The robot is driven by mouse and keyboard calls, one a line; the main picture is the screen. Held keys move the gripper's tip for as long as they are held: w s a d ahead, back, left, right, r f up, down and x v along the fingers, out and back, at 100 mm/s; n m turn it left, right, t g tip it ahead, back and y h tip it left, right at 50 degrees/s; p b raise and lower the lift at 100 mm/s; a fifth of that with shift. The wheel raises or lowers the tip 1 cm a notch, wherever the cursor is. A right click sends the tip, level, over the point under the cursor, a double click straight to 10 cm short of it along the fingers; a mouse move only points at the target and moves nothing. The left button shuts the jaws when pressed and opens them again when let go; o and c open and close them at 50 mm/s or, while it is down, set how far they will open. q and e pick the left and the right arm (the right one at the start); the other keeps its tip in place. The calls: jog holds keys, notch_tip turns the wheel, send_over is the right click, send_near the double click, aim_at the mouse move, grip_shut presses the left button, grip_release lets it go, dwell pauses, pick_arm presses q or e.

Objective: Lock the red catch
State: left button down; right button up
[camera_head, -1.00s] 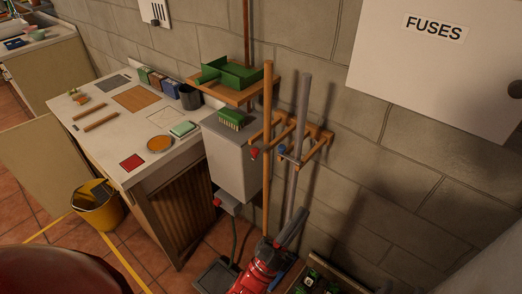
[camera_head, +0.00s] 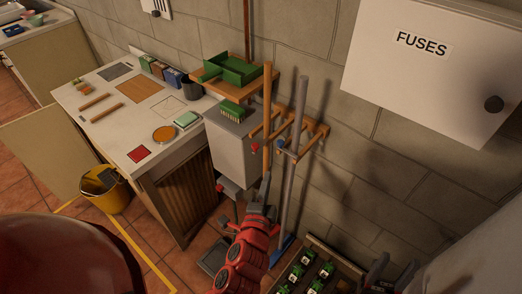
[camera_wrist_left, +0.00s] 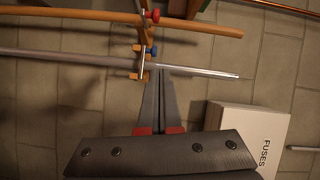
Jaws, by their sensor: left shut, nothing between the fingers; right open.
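The red catch (camera_head: 255,147) is a small red knob on the wooden wall rack (camera_head: 318,133), beside the wooden pole (camera_head: 267,95). A blue catch (camera_head: 281,144) sits on the same rack by the grey pole (camera_head: 301,95). In the left wrist view, the red catch (camera_wrist_left: 154,15) is at the top and the blue catch (camera_wrist_left: 152,50) just below it. My left gripper (camera_head: 266,180) is shut and empty, below the rack; its closed tips (camera_wrist_left: 160,72) appear close to the blue catch.
A grey box (camera_head: 230,155) with a green brush (camera_head: 232,108) is left of the rack. The fuse box (camera_head: 430,65) juts from the wall at right. A crate of green-topped items (camera_head: 310,272) is below.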

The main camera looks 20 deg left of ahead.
pick_arm(q)
jog(key=shift+w, duration=0.1)
jog(key=w+a+f+p, duration=0.1)
jog(key=w+a+p, duration=0.4)
jog(key=w, duration=0.5)
jog(key=shift+f+p, duration=0.15)
jog(key=shift+p, duration=0.85)
jog(key=shift+w+a, duration=0.1)
jog(key=shift+a+h, duration=0.1)
jog(key=shift+h, duration=0.2)
